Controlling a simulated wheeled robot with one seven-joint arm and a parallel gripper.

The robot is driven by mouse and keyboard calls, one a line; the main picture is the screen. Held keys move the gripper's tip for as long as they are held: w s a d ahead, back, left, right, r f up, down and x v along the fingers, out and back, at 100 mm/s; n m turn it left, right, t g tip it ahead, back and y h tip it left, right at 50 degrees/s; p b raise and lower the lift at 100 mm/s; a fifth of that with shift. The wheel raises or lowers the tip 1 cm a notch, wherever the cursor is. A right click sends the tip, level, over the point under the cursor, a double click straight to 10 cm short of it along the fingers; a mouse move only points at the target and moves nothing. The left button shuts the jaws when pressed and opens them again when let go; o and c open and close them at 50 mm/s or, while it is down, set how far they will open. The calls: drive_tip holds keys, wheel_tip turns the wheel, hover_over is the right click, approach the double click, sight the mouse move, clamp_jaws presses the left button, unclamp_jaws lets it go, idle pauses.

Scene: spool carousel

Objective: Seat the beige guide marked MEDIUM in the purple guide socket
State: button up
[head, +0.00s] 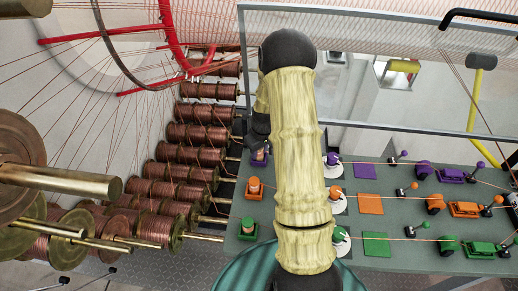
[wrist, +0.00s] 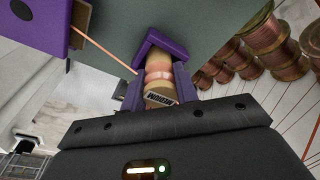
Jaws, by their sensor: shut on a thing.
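The beige guide (wrist: 160,97) marked MEDIUM stands in the middle of the wrist view, its label upside down and a pinkish band around its body. My gripper (wrist: 158,88) is shut on it; the fingertips are hard to make out. The purple guide socket (wrist: 157,40) lies around the guide, with purple walls beyond it and on both sides. I cannot tell whether the guide's base is fully down. In the head view the purple socket (head: 260,161) is at the board's left edge, with my dark wrist just above and partly hiding the guide.
An orange socket (head: 254,194) and a green socket (head: 247,232), each with a guide, sit below on the green-grey board (head: 400,175). Copper spools (head: 195,158) crowd the left. A clear panel (head: 370,70) stands behind. A purple block (wrist: 45,25) with a copper wire is at the wrist view's upper left.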

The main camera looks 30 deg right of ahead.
drive_tip(key=shift+s+a+f+b, duration=0.1)
drive_tip(key=shift+s+f+b, duration=0.3)
drive_tip(key=shift+f+b, duration=0.2)
drive_tip(key=o, duration=1)
drive_tip(key=shift+f, duration=0.15)
drive_tip(key=shift+a, duration=0.1)
drive_tip(key=shift+w+r+p, duration=0.25)
drive_tip(key=shift+r+p, duration=0.2)
drive_tip(key=shift+r, duration=0.25)
wheel_tip(320, 180, up, 12)
drive_tip(key=s+b, duration=0.1)
drive_tip(key=b, duration=0.1)
drive_tip(key=shift+s+d, duration=0.25)
drive_tip(key=shift+d, duration=0.1)
